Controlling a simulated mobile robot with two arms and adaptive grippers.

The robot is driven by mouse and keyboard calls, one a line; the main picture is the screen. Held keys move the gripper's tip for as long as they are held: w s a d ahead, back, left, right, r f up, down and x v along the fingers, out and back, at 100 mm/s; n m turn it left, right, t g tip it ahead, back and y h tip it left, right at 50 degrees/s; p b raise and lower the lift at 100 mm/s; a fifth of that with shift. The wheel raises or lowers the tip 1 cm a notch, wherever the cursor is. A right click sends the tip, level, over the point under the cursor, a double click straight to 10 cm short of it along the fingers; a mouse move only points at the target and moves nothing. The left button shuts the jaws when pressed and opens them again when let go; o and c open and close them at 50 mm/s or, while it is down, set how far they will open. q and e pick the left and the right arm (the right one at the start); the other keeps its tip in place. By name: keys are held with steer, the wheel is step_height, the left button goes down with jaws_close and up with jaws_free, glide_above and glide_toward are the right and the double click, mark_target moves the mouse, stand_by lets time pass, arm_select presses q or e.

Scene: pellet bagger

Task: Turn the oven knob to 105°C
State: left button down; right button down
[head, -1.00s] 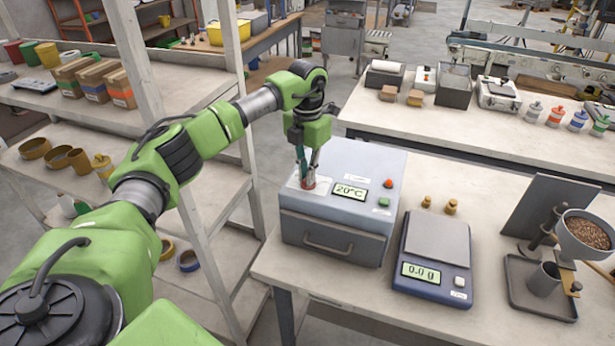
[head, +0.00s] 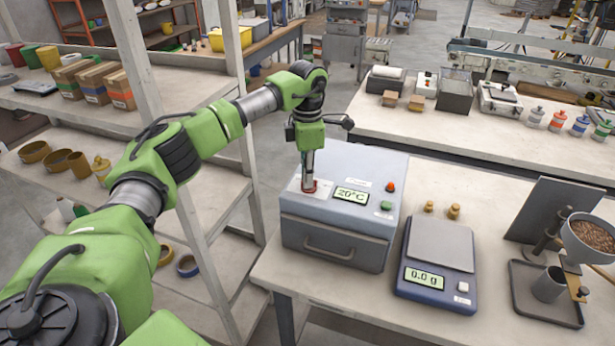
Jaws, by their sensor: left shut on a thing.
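The oven (head: 335,235) is a grey-blue box with a front drawer handle, standing on the near table. Its display (head: 351,195) reads 20°C. A red button (head: 390,187) and a green button (head: 386,205) sit to the right of the display. My right gripper is not in view.
A scale (head: 437,250) reading 0.0 g stands right of the oven, with small brass weights (head: 453,211) behind it. A hopper with pellets (head: 590,238) is at the far right. A shelf post (head: 165,120) rises close to my left arm.

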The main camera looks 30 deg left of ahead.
arm_select(q)
steer(key=shift+r, duration=0.1)
stand_by(0.4)
steer(key=c, duration=2.2)
jaws_free()
steer(key=shift+o, duration=0.2)
step_height(320, 180, up, 12)
